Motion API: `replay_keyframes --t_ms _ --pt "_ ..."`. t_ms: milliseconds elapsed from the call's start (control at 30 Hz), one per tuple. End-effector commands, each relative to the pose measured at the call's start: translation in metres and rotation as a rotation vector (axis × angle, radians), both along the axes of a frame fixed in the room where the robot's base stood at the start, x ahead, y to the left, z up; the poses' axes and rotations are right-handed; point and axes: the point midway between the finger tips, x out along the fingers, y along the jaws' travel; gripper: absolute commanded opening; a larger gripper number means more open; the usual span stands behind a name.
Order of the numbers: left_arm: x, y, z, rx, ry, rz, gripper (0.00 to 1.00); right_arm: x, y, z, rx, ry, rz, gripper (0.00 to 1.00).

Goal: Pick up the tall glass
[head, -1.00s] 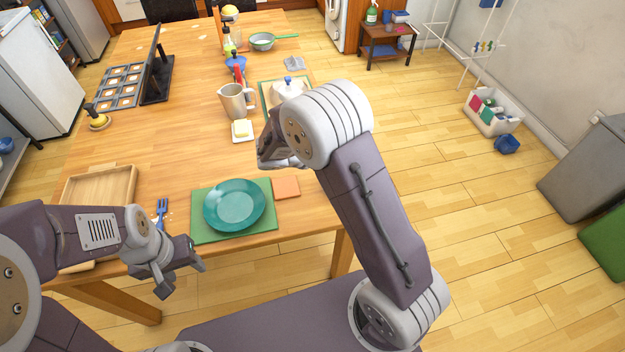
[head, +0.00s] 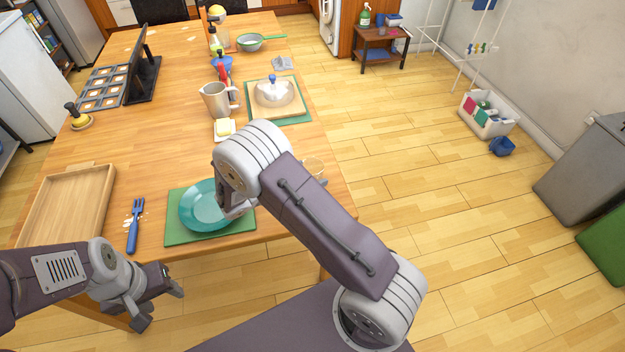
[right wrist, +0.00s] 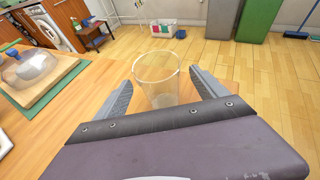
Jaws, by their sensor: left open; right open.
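The tall glass (right wrist: 157,80) is clear and stands upright in the right wrist view, between the two spread fingers of my right gripper (right wrist: 161,78). The gripper is open and does not visibly grip it. In the head view the glass's rim (head: 314,164) shows past my right forearm, which hides its lower part. My left gripper (head: 162,306) is open and empty, low in front of the table's near edge.
A teal plate (head: 205,206) on a green mat (head: 182,238) lies by the wrist of my right arm. A blue fork (head: 134,225) and a wooden tray (head: 68,205) are left. A metal pitcher (head: 216,101), butter dish (head: 224,129) and covered dish (head: 273,92) stand farther back.

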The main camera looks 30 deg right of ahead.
Motion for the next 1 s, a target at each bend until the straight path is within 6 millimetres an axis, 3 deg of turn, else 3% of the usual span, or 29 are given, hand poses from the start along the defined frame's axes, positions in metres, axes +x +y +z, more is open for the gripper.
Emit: replay_keyframes --t_ms 133,400,633,667,900,933,1000 --pt "0.0 0.0 0.0 0.0 0.0 0.0 0.52 0.002 -0.008 -0.003 0.001 0.0 -0.001 0.82" --pt "0.0 0.0 -0.002 0.0 0.0 0.0 0.52 0.013 -0.048 -0.016 0.0 0.0 -0.001 0.82" --pt "0.0 0.0 -0.002 0.0 0.0 0.0 0.52 0.014 -0.051 -0.017 0.0 -0.001 0.001 0.82" --pt "0.0 0.0 -0.002 0.0 0.0 0.0 0.52 0.014 -0.051 -0.017 0.0 -0.001 0.001 0.79" --pt "0.0 0.0 -0.002 0.0 0.0 0.0 0.52 0.014 -0.051 -0.017 0.0 -0.001 0.001 0.12" --pt "0.0 0.0 -0.002 0.0 0.0 0.0 0.52 0.014 -0.051 -0.017 0.0 -0.001 0.001 0.06" --pt "0.0 0.0 -0.002 0.0 0.0 0.0 0.52 0.014 -0.051 -0.017 0.0 -0.001 0.001 0.06"
